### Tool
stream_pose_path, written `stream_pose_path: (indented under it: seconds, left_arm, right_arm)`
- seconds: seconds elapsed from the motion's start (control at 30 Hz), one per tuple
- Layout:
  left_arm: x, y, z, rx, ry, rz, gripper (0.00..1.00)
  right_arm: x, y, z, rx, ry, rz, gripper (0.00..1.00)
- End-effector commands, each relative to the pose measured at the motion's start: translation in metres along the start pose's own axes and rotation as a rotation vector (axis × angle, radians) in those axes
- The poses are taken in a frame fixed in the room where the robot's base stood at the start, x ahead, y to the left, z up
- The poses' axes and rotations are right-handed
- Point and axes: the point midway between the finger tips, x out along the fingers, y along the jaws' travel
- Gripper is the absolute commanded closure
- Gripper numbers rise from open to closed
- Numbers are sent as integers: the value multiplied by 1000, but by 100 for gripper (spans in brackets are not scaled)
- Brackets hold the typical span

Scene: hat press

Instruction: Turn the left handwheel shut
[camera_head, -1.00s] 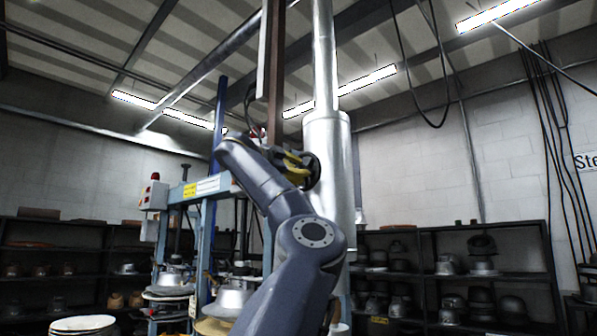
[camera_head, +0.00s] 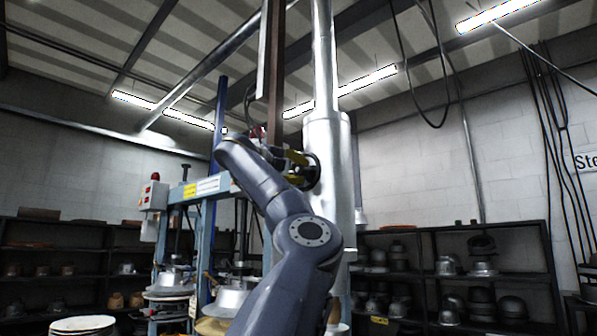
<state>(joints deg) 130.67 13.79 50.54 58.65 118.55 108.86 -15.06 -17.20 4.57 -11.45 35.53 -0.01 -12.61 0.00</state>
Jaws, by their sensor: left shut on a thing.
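The left handwheel (camera_head: 313,172) is a dark round wheel in front of the silver cylinder, near the middle of the view. My left gripper (camera_head: 301,172), with yellowish parts, is at the wheel and shut on it. My left arm rises from the bottom and hides much of the gripper and the mounting behind it. The exact grip on the rim is too small to make out. My right gripper is not in view.
A tall silver cylinder (camera_head: 328,170) with a pipe stands directly behind the wheel. A blue-framed hat press (camera_head: 205,188) stands to the left. Shelves with hat moulds (camera_head: 460,265) line the back right. Black cables (camera_head: 440,95) hang at upper right.

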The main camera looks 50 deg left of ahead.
Motion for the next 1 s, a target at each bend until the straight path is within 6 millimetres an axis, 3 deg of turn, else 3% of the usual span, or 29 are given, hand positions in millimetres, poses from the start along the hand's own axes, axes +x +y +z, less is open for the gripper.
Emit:
stream_pose_path:
  seconds: [1.0]
  left_arm:
    - [-1, -2, 1, 965, 12, 0, 100]
  right_arm:
    - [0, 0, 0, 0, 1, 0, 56]
